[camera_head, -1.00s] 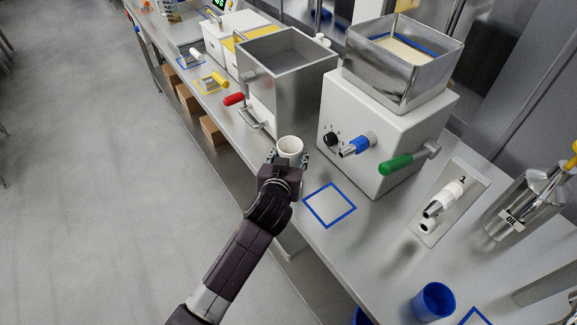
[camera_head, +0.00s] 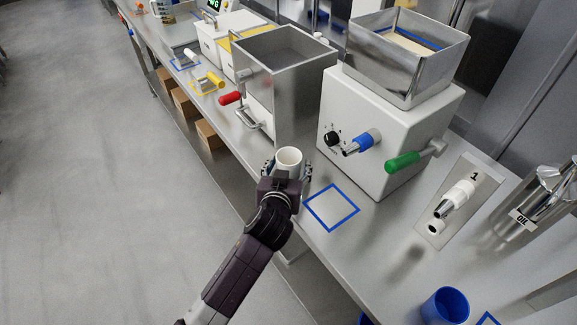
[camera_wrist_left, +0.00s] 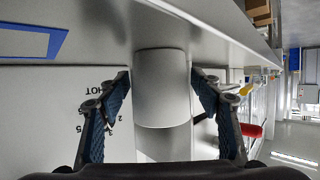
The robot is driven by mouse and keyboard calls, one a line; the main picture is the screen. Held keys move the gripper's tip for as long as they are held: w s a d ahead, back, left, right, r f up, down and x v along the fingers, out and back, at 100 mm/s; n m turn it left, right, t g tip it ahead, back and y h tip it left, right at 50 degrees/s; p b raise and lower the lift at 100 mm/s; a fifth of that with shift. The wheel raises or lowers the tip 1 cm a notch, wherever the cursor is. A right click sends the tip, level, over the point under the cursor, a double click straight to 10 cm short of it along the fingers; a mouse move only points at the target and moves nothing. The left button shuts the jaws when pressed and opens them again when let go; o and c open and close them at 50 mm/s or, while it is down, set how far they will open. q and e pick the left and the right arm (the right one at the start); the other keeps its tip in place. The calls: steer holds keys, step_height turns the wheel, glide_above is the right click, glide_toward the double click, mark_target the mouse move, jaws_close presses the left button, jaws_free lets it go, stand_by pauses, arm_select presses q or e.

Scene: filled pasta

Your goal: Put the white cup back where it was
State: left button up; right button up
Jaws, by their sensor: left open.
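The white cup (camera_head: 289,162) is upright near the front edge of the steel counter, left of an empty blue-outlined square (camera_head: 331,208). My left gripper (camera_head: 288,171) is open with one finger on each side of the cup. In the left wrist view, the cup (camera_wrist_left: 162,90) is between the two spread fingers of the gripper (camera_wrist_left: 163,82), with gaps on both sides. I cannot tell for sure whether the cup's base touches the counter. My right gripper is not in view.
A white machine (camera_head: 375,130) with blue and green handles stands behind the square. A blue cup (camera_head: 445,306) stands front right. An oil can (camera_head: 530,205) is at the right.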

arm_select(q)
steer(key=b+v, duration=0.1)
steer(key=v, duration=1.1)
steer(key=shift+r, duration=0.1)
steer(key=s+a+f+g+y, duration=0.1)
steer(key=s+a+f+g, duration=0.4)
steer(key=s+a+f, duration=0.5)
steer(key=s+a+f+g+y, duration=0.1)
steer(key=s+a+f+g, duration=0.4)
steer(key=s+a, duration=0.5)
steer(key=s+d+f+g, duration=0.1)
steer(key=s+f, duration=0.2)
steer(key=f, duration=1.1)
steer(key=s+f, duration=0.3)
steer(key=f, duration=1.1)
steer(key=s+a+f+g, duration=0.1)
steer(key=s+a+f, duration=0.1)
steer(key=s+f, duration=1.2)
steer(key=shift+s+a+f+m, duration=0.3)
steer(key=shift+s+a+f, duration=0.05)
steer(key=shift+s, duration=0.6)
